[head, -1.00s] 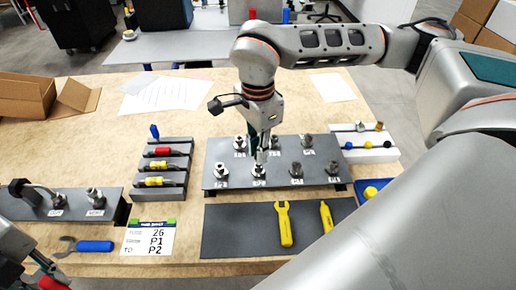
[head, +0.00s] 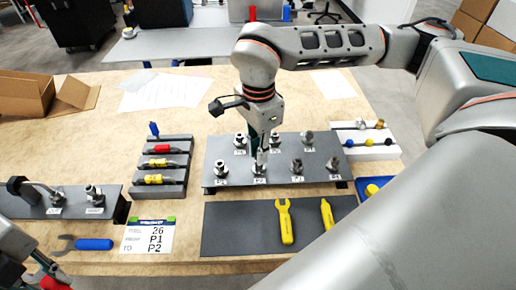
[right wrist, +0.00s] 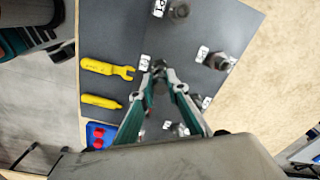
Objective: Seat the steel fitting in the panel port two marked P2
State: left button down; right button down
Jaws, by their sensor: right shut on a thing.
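The grey panel (head: 222,153) stands on the bench with two rows of labelled ports, several with steel fittings. The port marked P2 (head: 258,181) is in the front row, second from the left. My right gripper (head: 262,152) points down over it, shut on the steel fitting (head: 259,168). In the right wrist view the right gripper's fingertips (right wrist: 160,75) close around the fitting (right wrist: 159,65) beside a white label. The fingers partly hide the port, so I cannot tell how deep the fitting sits. My left gripper (head: 45,277) is partly cut off at the lower left.
A yellow wrench (head: 285,222) and another yellow tool (head: 327,215) lie on a dark mat (head: 235,230) before the panel. A rack of colored tools (head: 176,182), a card (head: 148,236) and a second panel (head: 75,202) are left. A white rack (head: 368,153) stands right.

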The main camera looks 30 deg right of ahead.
jog(key=shift+f, duration=0.35)
jog(key=c, duration=1.9)
grip_release()
notch_tip(320, 180, up, 12)
jog(key=shift+s, duration=0.1)
